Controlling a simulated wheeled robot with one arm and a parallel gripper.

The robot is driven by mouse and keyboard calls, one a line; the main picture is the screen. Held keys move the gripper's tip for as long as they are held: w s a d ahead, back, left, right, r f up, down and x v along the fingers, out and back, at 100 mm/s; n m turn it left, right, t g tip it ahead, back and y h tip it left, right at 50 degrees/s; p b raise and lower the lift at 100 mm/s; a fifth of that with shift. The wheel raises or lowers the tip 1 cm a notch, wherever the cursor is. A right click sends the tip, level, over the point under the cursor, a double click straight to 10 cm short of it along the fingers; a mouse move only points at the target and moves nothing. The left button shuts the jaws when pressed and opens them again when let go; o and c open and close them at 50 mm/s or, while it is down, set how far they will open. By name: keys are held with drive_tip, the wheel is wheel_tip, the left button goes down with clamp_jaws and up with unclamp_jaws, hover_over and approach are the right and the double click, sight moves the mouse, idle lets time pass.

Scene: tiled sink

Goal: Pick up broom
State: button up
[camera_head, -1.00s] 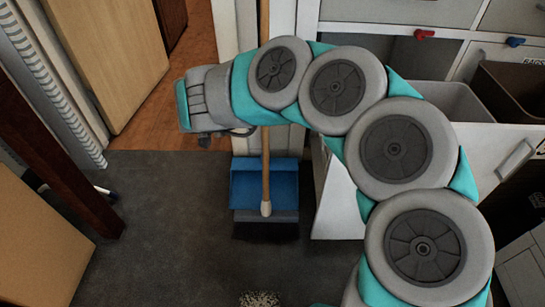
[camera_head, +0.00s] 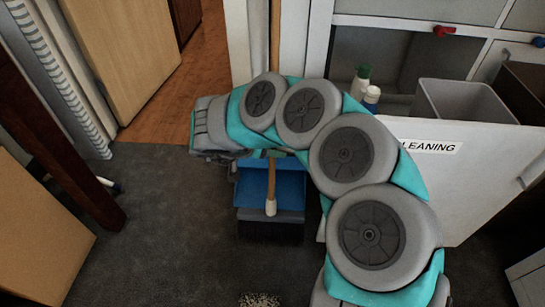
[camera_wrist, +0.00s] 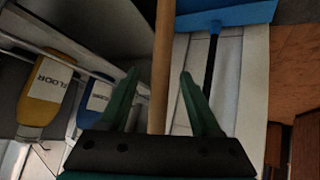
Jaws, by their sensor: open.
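The broom (camera_head: 271,190) stands upright against the wall beside the door frame, its wooden handle partly hidden behind my arm in the head view. Its dark brush head is at the floor, in front of a blue dustpan (camera_head: 290,185). In the wrist view the wooden handle (camera_wrist: 161,70) runs between the two green fingers of my gripper (camera_wrist: 158,100). The fingers are open, one on each side of the handle, with gaps showing. In the head view my gripper's fingers are hidden behind my wrist.
An open drawer (camera_head: 430,148) labelled cleaning holds bottles and a grey bin (camera_head: 465,102) at the right. A yellow bottle (camera_wrist: 43,95) shows at the left of the wrist view. A dark wooden post (camera_head: 60,150) stands at left. Carpet is clear at centre left.

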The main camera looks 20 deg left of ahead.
drive_tip(key=shift+x, duration=0.75)
clamp_jaws()
idle(0.9)
